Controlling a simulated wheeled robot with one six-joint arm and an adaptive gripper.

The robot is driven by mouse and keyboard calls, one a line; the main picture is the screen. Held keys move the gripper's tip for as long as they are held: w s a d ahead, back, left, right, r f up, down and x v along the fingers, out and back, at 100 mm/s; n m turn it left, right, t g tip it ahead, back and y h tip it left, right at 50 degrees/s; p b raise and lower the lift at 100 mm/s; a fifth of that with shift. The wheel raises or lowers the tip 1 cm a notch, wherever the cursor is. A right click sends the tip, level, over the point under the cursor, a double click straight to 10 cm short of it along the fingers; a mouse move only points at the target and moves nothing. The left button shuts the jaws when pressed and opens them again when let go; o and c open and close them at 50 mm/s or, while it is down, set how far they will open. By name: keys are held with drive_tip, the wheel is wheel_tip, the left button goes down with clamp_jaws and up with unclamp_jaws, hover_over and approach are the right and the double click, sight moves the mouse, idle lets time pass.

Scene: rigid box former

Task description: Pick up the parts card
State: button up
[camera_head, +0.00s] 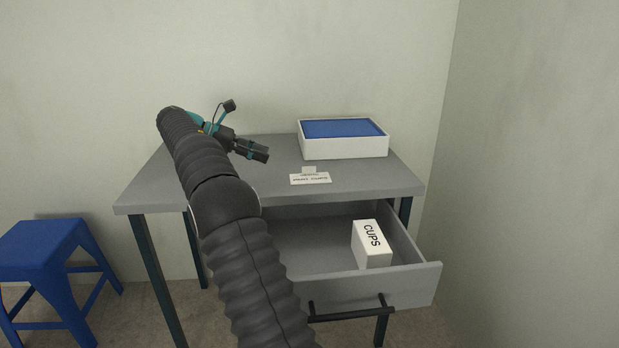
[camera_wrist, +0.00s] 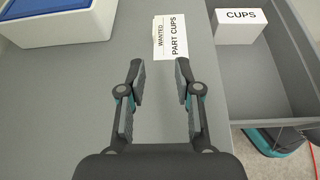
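The parts card is a small white card (camera_head: 310,179) lying on the grey table top, in front of the white box. In the wrist view the card (camera_wrist: 171,45) reads "WANTED" and "PART CUPS". It lies just beyond my fingertips, a little right of the middle between them. My gripper (camera_wrist: 159,70) is open with nothing between its fingers. In the head view my gripper (camera_head: 262,153) is above the table, to the left of the card and apart from it.
A white box with a blue top (camera_head: 342,147) stands on the table behind the card. The drawer (camera_head: 310,257) below is open and holds a white box marked CUPS (camera_head: 371,245). A blue stool (camera_head: 45,243) stands at left. The table's left part is clear.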

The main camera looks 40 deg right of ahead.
sight(290, 175)
drive_tip(key=shift+w+d+f+g, duration=0.25)
drive_tip(key=shift+w+f+g, duration=0.05)
drive_tip(key=shift+f, duration=0.05)
drive_tip(key=shift+s+d+f, duration=0.15)
drive_tip(key=shift+d, duration=0.1)
drive_tip(key=x, duration=0.8)
drive_tip(key=shift+w+d+r+x, duration=0.1)
drive_tip(key=shift+x, duration=0.75)
drive_tip(key=shift+w+d+r+x, duration=0.1)
drive_tip(key=shift+x, duration=0.8)
drive_tip(key=shift+w+d+r+x, duration=0.1)
drive_tip(key=shift+d+r+x, duration=0.05)
drive_tip(key=shift+x, duration=0.7)
clamp_jaws()
